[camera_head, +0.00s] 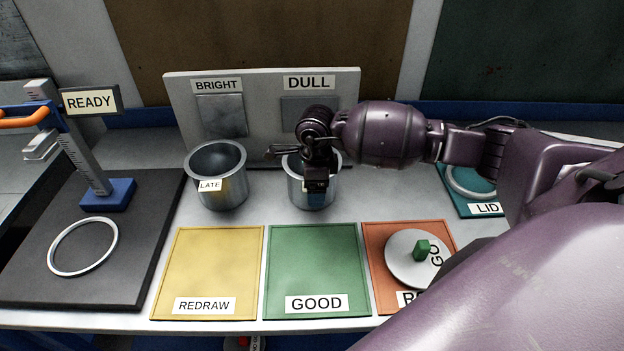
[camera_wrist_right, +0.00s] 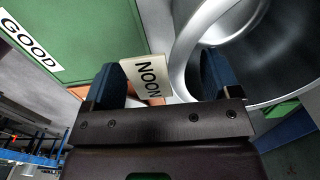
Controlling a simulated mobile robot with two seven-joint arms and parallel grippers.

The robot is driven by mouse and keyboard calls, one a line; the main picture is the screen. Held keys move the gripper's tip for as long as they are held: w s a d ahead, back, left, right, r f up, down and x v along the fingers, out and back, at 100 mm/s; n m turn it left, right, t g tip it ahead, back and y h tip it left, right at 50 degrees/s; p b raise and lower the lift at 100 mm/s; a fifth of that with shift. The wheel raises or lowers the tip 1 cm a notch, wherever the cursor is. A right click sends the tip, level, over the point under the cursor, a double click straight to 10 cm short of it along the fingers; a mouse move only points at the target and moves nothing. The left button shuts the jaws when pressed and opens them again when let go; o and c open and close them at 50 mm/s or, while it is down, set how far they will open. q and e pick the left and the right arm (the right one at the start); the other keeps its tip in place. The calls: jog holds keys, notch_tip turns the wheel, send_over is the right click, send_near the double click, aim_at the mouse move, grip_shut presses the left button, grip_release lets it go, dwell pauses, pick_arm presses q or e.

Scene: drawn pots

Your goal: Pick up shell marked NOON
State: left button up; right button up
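The shell marked NOON (camera_head: 297,193) is a grey metal pot standing upright on the table below the DULL sign. Its NOON tag (camera_wrist_right: 147,79) reads clearly in the right wrist view, where the pot's rim and inside (camera_wrist_right: 275,65) also show. In the head view my gripper hides most of the tag. My right gripper (camera_head: 319,184) is down at this shell's near side. Its blue fingers stand apart, with the tag and rim between them (camera_wrist_right: 163,85); I see no grip closed on the wall. A second shell, marked LATE (camera_head: 222,175), stands to the left. My left gripper is out of view.
Yellow REDRAW (camera_head: 208,265), green GOOD (camera_head: 315,260) and red (camera_head: 379,275) mats lie in front; a round lid (camera_head: 405,262) with a green knob is on the red one. A READY stand (camera_head: 91,170) and ring (camera_head: 83,247) are left, a teal LID mat (camera_head: 462,207) right.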

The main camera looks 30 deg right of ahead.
jog(key=c, duration=1.3)
jog(key=shift+r, duration=0.15)
jog(key=shift+c, duration=0.2)
notch_tip(320, 180, up, 20)
jog(key=b, duration=0.3)
jog(key=shift+c, duration=0.7)
